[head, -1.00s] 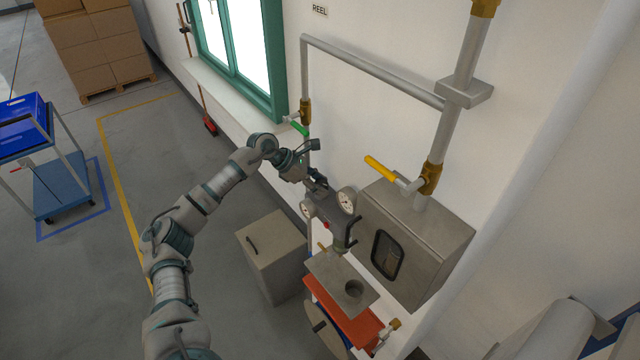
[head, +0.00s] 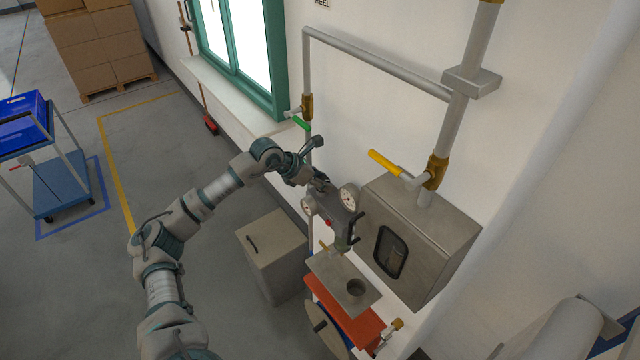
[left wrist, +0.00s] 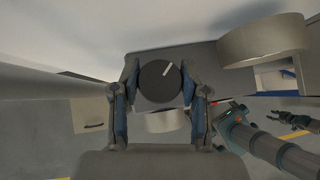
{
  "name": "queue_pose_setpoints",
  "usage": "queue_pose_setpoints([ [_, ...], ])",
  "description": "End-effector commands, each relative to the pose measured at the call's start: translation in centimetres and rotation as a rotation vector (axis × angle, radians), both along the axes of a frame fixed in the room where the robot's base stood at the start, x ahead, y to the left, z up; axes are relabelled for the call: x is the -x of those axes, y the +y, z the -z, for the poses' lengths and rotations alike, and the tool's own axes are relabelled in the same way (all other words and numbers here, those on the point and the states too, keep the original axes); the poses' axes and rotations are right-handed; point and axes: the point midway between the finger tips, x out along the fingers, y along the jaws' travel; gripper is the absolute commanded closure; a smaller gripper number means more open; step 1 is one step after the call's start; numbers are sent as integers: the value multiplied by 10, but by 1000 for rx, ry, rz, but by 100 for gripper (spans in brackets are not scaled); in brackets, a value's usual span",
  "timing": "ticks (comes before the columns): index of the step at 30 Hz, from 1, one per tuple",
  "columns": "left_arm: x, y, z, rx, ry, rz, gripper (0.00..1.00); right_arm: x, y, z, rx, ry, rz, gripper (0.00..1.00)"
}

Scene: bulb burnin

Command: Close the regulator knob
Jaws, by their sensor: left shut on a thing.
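My left gripper (head: 318,184) reaches in from the left to the top of the regulator (head: 338,220), beside its two round gauges (head: 348,198). In the left wrist view, the round black regulator knob (left wrist: 159,84) sits between the two fingers of my left gripper (left wrist: 160,88). The fingers are shut on its sides. A white mark on the knob's face points up and slightly right. In the head view the gripper hides most of the knob. Parts of my other arm show at the right of the wrist view; its jaw state is unclear.
A grey box with a dark window (head: 440,235) is on the wall right of the regulator. A yellow-handled valve (head: 385,162) is above it, and a green-handled valve (head: 300,123) is behind my wrist. A grey cabinet (head: 275,255) stands below.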

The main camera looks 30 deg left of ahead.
Motion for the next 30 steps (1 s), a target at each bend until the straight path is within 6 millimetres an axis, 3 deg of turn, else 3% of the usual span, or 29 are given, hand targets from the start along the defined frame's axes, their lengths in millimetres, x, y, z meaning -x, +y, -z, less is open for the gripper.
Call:
queue_pose_setpoints([
  [18, -3, 1, -2, 11, -16, -556, 90, 1, -9, 52, 10, 3, -1, 60],
  [30, -2, 4, -3, 11, -11, -764, 91, 2, -8, 67, 9, 4, 0, 60],
])
